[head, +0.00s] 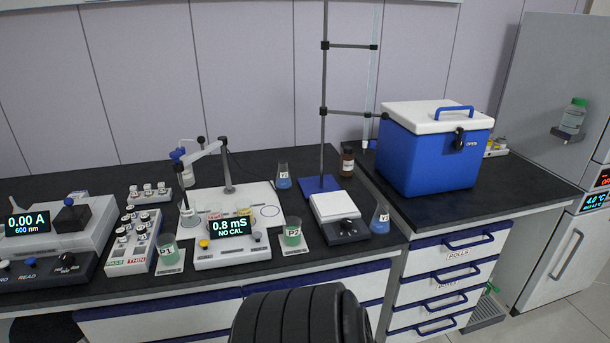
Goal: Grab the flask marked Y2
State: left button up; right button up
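Two small conical flasks with blue liquid stand on the dark bench. One flask (283,178) is at the back, just left of the blue stand base. The other flask (380,221) is near the front right corner of the bench, right of the small balance. Each has a small white label, but the marks are too small to read surely, so I cannot tell which is Y2. Neither of my grippers is in view.
A small balance (337,210) and a tall stand (323,150) stand between the flasks. A brown bottle (347,163) is behind. Beakers P1 (167,250) and P2 (292,236) flank the conductivity meter (230,228). A blue cooler (433,155) is at the right. A black ribbed part, apparently mine, fills the bottom middle.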

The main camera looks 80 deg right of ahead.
aim_at(283, 181)
jog(key=z, duration=0.5)
jog(key=j+z, duration=0.15)
jog(key=z, duration=0.8)
jog(key=k+z, duration=0.1)
jog(key=z, duration=0.85)
jog(key=k+z, duration=0.1)
jog(key=z, duration=0.4)
